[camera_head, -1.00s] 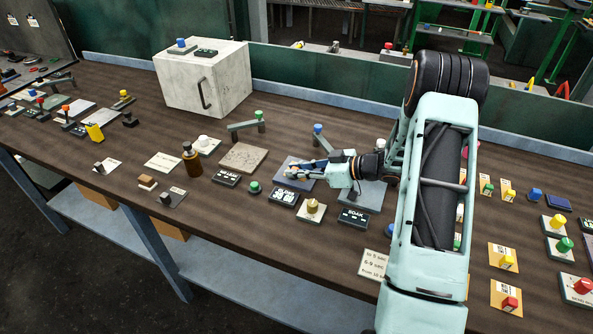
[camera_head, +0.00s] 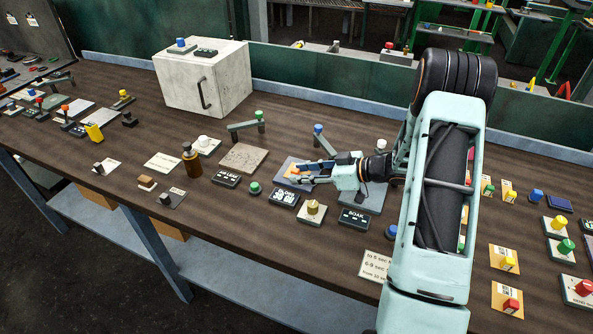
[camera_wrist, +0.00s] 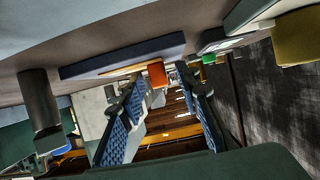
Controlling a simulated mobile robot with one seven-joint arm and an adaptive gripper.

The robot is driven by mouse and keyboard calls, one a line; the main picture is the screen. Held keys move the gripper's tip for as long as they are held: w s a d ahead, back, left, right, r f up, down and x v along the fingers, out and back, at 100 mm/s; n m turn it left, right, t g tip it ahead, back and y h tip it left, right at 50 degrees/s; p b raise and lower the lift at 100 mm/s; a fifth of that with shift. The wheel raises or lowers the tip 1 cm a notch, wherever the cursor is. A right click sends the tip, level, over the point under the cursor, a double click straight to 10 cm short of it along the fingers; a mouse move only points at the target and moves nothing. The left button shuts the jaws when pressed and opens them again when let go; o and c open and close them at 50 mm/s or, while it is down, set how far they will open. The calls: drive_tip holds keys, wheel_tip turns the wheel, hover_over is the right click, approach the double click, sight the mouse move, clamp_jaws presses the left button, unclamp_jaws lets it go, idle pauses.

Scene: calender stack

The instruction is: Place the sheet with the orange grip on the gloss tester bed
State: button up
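The orange grip (camera_head: 294,170) shows on the dark blue plate (camera_head: 285,178) near the middle of the bench, close to my fingertips. In the wrist view the orange grip (camera_wrist: 157,75) sits against a thin tan edge, likely its sheet (camera_wrist: 122,69), lying on the dark slab (camera_wrist: 130,52). My gripper (camera_head: 303,174) is low over the plate's right part. In the wrist view its blue-padded fingers (camera_wrist: 163,105) are apart with nothing between them, and the grip is just beyond the tips. No label names the gloss tester bed; I cannot tell if the plate is it.
A post with a blue knob (camera_head: 318,130) stands behind the plate. A grey plate (camera_head: 374,196) lies to its right, partly under my arm. Labelled blocks (camera_head: 284,198) (camera_head: 354,218) and a brass knob (camera_head: 312,206) stand in front. A stone-like tile (camera_head: 243,157) lies left.

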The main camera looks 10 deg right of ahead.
drive_tip(key=v, duration=1)
drive_tip(key=shift+d+r, duration=0.1)
drive_tip(key=shift+r, duration=0.3)
drive_tip(key=shift+w, duration=0.1)
